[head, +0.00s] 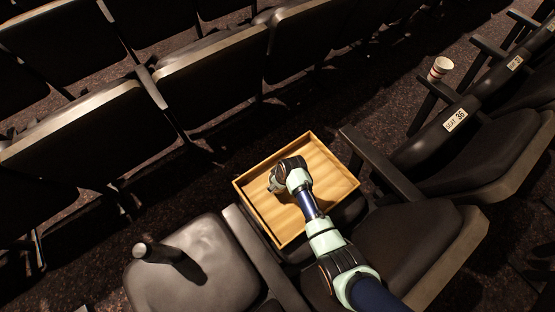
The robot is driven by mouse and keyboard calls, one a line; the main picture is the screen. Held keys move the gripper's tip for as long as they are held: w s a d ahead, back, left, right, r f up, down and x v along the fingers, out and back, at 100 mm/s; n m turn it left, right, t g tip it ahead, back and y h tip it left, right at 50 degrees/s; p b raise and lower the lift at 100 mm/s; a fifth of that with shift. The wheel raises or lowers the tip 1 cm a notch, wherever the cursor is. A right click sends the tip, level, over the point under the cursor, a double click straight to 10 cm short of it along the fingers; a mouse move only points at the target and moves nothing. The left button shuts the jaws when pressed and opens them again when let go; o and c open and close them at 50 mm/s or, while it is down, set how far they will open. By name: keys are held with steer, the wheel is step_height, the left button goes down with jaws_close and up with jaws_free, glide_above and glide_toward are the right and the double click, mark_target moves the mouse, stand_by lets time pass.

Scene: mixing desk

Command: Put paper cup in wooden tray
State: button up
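The paper cup (440,68), white with red markings, stands at the upper right, on or by an armrest in the seat row. The wooden tray (343,193) is a shallow, square, light-brown box with raised walls, at the middle of the view. My gripper (274,183) is over the inside of the tray, left of its middle, and well away from the cup. The fingers are small and dark, so I cannot tell whether they are open or shut. My arm hides part of the tray's floor and its near right wall.
A dark cylindrical object (160,254) lies on the seat (215,285) at lower left. An armrest (378,163) rises right of the tray, and more seats (500,155) with number labels stand between the tray and the cup's side. A dark aisle floor (330,95) runs behind the tray.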

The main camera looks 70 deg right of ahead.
steer(key=shift+r, duration=0.15)
steer(key=o, duration=0.8)
steer(key=shift+c, duration=0.2)
steer(key=p+v, duration=1.2)
steer(key=p, duration=0.2)
steer(key=shift+w, duration=0.1)
